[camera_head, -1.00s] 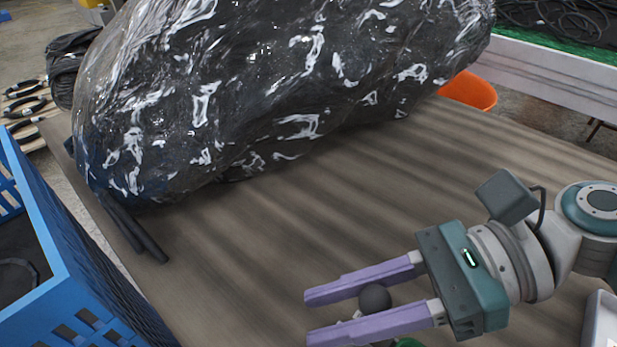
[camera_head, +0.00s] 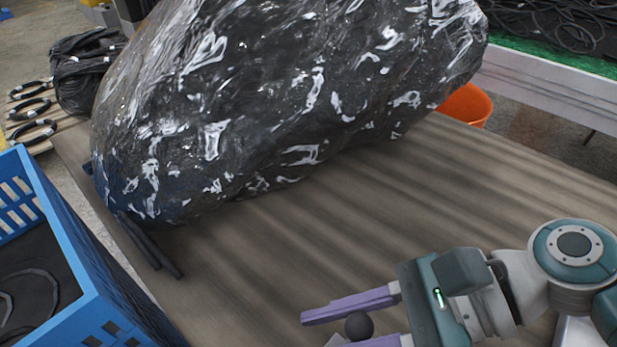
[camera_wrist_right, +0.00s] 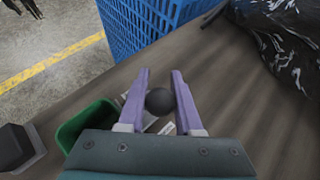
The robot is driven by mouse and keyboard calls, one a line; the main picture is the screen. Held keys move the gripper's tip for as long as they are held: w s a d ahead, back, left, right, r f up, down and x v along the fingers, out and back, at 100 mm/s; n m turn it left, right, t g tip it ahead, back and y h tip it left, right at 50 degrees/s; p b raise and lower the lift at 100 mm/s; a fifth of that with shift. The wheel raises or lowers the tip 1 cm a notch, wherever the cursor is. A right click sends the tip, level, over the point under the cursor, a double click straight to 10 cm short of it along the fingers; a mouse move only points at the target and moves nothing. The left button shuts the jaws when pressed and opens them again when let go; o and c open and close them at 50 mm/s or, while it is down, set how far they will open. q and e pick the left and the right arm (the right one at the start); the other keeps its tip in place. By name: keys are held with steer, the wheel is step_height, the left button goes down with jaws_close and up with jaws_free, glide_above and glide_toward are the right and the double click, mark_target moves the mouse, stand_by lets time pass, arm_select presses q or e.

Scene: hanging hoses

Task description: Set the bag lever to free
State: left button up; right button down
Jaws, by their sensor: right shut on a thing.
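A black ball knob (camera_head: 359,326), likely the top of the bag lever, sits between the purple fingers of my right gripper (camera_head: 325,334). The right wrist view also shows the knob (camera_wrist_right: 159,101) between the fingers (camera_wrist_right: 160,82), which are shut on it. The lever's shaft and base are hidden, so its setting cannot be told. A white label-like piece (camera_wrist_right: 168,129) shows beneath the knob. A large glossy black bag (camera_head: 290,100) lies across the tabletop, well beyond the gripper. My left gripper is in neither view.
A blue crate (camera_head: 85,300) stands at the left and also shows in the right wrist view (camera_wrist_right: 150,30). A green bin (camera_wrist_right: 88,122) is close left of the right gripper. An orange bucket (camera_head: 466,105) is behind the table (camera_head: 400,200), whose middle is clear.

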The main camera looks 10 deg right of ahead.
steer(key=a+n+t+h+p, duration=0.1)
steer(key=h+p, duration=0.1)
steer(key=p, duration=0.2)
steer(key=s+n+t+h+p, duration=0.1)
steer(key=h+p, duration=0.1)
steer(key=p, duration=0.1)
steer(key=shift+s+a+r+p, duration=0.15)
steer(key=shift+a+p, duration=0.25)
steer(key=shift+s+a+f+n+t+h+p, duration=0.2)
steer(key=shift+f+n+t+h+p, duration=0.2)
steer(key=shift+t+h+p, duration=0.35)
steer(key=shift+s+a+f+n+t+h+p, duration=0.1)
steer(key=shift+f+n+t+h+p, duration=0.25)
steer(key=shift+n+h+p, duration=0.15)
steer(key=shift+f, duration=0.1)
steer(key=c, duration=0.6)
jaws_free()
steer(key=p+v, duration=0.5)
steer(key=v, duration=0.5)
steer(key=shift+a, duration=0.15)
